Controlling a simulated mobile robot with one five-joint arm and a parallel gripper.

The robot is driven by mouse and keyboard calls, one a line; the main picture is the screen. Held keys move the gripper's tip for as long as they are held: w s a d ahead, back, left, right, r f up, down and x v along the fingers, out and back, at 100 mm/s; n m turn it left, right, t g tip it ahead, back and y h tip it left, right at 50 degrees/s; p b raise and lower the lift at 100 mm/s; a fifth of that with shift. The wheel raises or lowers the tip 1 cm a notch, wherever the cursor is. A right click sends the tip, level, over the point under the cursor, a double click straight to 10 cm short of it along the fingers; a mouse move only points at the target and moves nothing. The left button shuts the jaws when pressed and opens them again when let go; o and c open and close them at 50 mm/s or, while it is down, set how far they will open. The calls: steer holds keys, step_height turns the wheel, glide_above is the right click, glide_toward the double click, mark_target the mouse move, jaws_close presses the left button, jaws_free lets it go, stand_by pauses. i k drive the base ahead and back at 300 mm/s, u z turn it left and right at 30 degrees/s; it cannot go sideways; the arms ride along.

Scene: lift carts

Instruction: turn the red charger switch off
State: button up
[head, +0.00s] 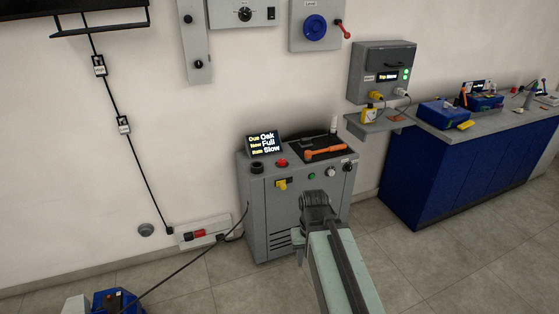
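A small red part (198,234) sits on a pale socket strip (205,230) low on the wall, left of the grey cabinet. It looks like a switch, but its position is too small to tell. A black plug or block and a cable are beside it. My gripper (317,203) is in front of the grey cabinet's right half, right of the strip and well apart from it. Its fingers are not clear, so I cannot tell whether it is open. No object shows in it.
The grey cabinet (270,215) carries a display (264,143), a red button (281,162) and an orange-handled tool (326,152). A black cable (180,271) runs from the strip to a blue device (115,301). A blue workbench (440,185) stands right. The tiled floor (215,285) has free room.

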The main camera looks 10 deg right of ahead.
mark_target(282, 162)
steer(key=z, duration=1.3)
steer(key=i, duration=1.3)
steer(key=u, duration=3.5)
steer(key=i, duration=1.05)
